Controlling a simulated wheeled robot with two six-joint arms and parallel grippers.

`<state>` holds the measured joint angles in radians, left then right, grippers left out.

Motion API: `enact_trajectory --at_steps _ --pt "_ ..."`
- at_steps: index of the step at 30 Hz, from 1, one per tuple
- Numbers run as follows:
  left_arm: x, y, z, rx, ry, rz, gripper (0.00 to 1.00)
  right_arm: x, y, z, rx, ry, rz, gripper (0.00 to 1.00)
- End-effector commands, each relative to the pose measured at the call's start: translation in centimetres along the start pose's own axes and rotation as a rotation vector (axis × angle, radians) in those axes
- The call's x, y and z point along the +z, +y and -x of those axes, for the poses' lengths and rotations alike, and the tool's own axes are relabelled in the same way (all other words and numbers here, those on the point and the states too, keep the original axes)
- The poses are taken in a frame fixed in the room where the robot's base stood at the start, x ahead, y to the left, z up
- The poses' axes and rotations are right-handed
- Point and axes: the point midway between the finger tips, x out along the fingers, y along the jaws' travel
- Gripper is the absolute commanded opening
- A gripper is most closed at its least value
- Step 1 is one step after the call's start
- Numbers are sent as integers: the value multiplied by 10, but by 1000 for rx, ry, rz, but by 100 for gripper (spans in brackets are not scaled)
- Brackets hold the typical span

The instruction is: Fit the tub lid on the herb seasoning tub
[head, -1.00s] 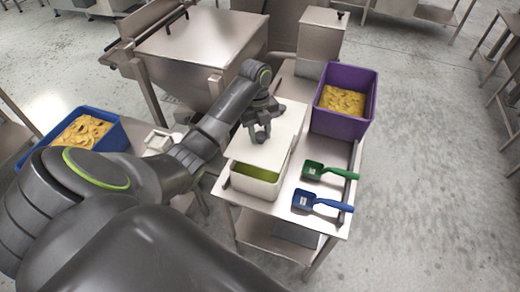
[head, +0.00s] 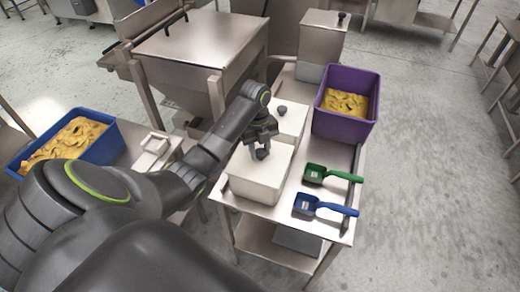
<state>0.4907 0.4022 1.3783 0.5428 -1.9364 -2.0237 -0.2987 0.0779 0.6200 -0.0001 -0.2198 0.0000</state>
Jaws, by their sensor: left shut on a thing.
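The white herb seasoning tub (head: 264,192) stands near the front left of the steel table. The white tub lid (head: 249,165) lies level over its opening, and no green seasoning shows now. Its edges line up with the tub's rim; I cannot tell whether it is pressed fully down. My left gripper (head: 262,153) comes from above and is shut on the lid's dark knob. My fingers hide most of the knob. My right gripper is out of view.
A second white tub with a knobbed lid (head: 291,118) stands just behind. A purple bin (head: 341,127) is at the back right. Green (head: 332,174) and blue (head: 325,206) scoops lie to the right. A steel hopper (head: 203,50) stands behind my arm; a blue bin (head: 103,149) is left.

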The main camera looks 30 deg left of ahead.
Motion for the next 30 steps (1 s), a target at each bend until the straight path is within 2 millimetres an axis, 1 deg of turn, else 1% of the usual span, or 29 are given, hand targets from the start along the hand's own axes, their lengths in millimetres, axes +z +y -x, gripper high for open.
enact_trajectory --at_steps 2,3,7,16,20,23,26,27,30 --pt "0 0 -3 0 0 0 5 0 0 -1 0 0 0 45" --pt "0 0 -2 0 0 0 37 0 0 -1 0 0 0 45" --pt "0 0 -2 0 0 0 54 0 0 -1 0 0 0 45" --pt "0 0 -2 0 0 0 55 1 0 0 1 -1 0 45" --pt "0 0 3 -1 -1 -1 55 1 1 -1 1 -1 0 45" --pt "1 -1 12 -2 -2 0 55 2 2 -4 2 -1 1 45" --pt "1 0 26 -3 -4 -2 55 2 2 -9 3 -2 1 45" --pt "0 0 36 0 0 0 55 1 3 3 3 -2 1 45" --pt "-1 0 50 1 0 0 55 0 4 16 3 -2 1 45"
